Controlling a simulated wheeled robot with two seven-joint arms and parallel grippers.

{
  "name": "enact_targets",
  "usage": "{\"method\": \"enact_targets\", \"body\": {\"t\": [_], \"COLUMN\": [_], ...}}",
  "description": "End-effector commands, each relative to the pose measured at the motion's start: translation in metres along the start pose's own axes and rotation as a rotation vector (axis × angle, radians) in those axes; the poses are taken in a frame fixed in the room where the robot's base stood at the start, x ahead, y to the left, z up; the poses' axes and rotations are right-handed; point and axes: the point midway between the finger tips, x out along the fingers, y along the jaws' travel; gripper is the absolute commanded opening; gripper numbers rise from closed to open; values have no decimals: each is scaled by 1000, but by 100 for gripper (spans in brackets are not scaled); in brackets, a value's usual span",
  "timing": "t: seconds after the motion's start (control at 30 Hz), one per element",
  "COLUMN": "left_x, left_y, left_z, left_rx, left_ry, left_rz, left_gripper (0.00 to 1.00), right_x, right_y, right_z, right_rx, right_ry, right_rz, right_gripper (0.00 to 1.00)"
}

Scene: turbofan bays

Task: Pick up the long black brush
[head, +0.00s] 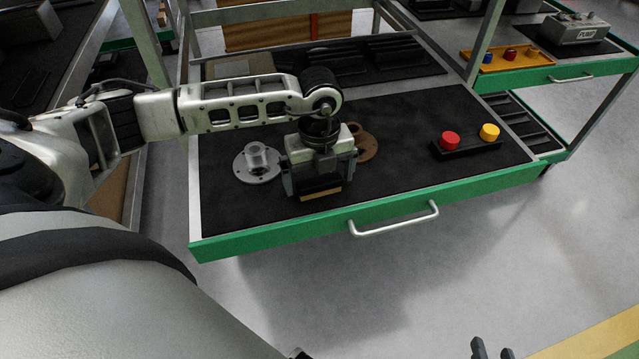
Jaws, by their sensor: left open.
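My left gripper (318,190) points down over the black mat of the drawer, with its fingers apart. A tan strip (322,194) shows just below and between its fingers; I cannot tell whether it is part of the long black brush. No black brush can be made out clearly against the dark mat, and the gripper hides the area under it. My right gripper (492,350) is only partly in view at the bottom edge, with its two fingertips apart and nothing between them.
The open drawer (400,208) has a green front and a handle. A grey flanged part (257,163) lies left of the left gripper, a brown flanged part (366,146) behind it on the right. A black block with red and yellow knobs (468,146) sits at right. The mat's front right is clear.

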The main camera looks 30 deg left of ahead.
Motion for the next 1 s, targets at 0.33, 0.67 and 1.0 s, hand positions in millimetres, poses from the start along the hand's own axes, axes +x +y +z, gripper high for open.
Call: {"method": "enact_targets", "body": {"t": [0.33,0.67,1.0], "left_x": [16,16,5], "left_y": [-1,-1,-1], "left_z": [-1,0,0], "left_rx": [2,2,1], "left_ry": [1,0,-1], "left_rz": [-2,-2,-4], "left_gripper": [100,60,60], "right_x": [0,2,2], "right_y": [0,0,0], "right_z": [1,-1,-4], "right_rx": [1,-1,-3], "right_ry": [-1,4,10], "right_rz": [0,0,0], "right_gripper": [36,36,36]}}
